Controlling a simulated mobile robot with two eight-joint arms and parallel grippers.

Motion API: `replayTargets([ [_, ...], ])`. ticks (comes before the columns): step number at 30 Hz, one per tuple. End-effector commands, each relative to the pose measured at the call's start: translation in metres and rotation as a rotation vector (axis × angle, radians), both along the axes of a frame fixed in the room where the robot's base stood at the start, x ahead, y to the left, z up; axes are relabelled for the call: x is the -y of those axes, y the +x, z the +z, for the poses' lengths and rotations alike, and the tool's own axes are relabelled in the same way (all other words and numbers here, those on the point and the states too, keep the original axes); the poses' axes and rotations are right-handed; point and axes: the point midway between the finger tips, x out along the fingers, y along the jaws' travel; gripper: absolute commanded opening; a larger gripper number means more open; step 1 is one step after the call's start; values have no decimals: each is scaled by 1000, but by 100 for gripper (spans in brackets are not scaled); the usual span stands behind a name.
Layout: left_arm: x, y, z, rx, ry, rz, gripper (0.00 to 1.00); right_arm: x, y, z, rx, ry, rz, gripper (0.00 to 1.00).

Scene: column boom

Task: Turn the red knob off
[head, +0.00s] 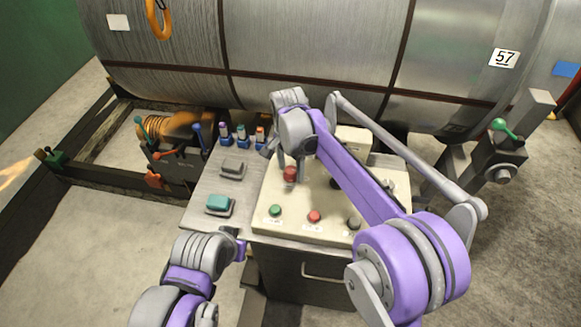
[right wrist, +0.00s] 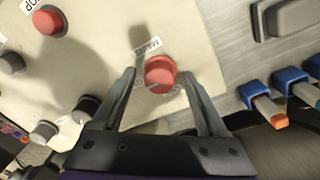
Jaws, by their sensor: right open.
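The red knob (head: 289,174) stands on the cream control panel (head: 262,228). In the right wrist view the red knob (right wrist: 160,72) has a round red top with printed labels around it. My right gripper (head: 290,166) is over the knob, fingers pointing down at the panel. In the right wrist view its two open fingers (right wrist: 159,82) lie on either side of the knob, with a gap visible at each side. My left gripper (head: 240,246) is low beside the panel's front left corner; its jaws are too small to read.
A green button (head: 274,210), a red button (head: 314,216) and a black knob (head: 353,223) sit along the panel's front. Left of the panel, a grey plate holds a teal block (head: 219,204) and several coloured-tip tools. A large metal drum (head: 300,50) rises behind.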

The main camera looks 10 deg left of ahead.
Motion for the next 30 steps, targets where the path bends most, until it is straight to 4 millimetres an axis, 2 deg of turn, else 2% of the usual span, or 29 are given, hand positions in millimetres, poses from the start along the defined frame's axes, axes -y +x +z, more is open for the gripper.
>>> replayTargets([
  [2, 0, 0, 0, 0, 0, 0, 0, 0, 0, 0, 0, 0, 0, 76],
  [3, 0, 0, 0, 0, 0, 0, 0, 0, 0, 0, 0, 0, 0, 72],
  [15, 0, 0, 0, 0, 0, 0, 0, 0, 0, 0, 0, 0, 0, 0],
  [24, 0, 0, -1, 0, 0, 0, 0, 0, 0, 0, 0, 0, 21, 0],
  [30, 0, -1, -2, -2, 0, 0, 0, 0, 0, 0, 0, 0, 106, 0],
])
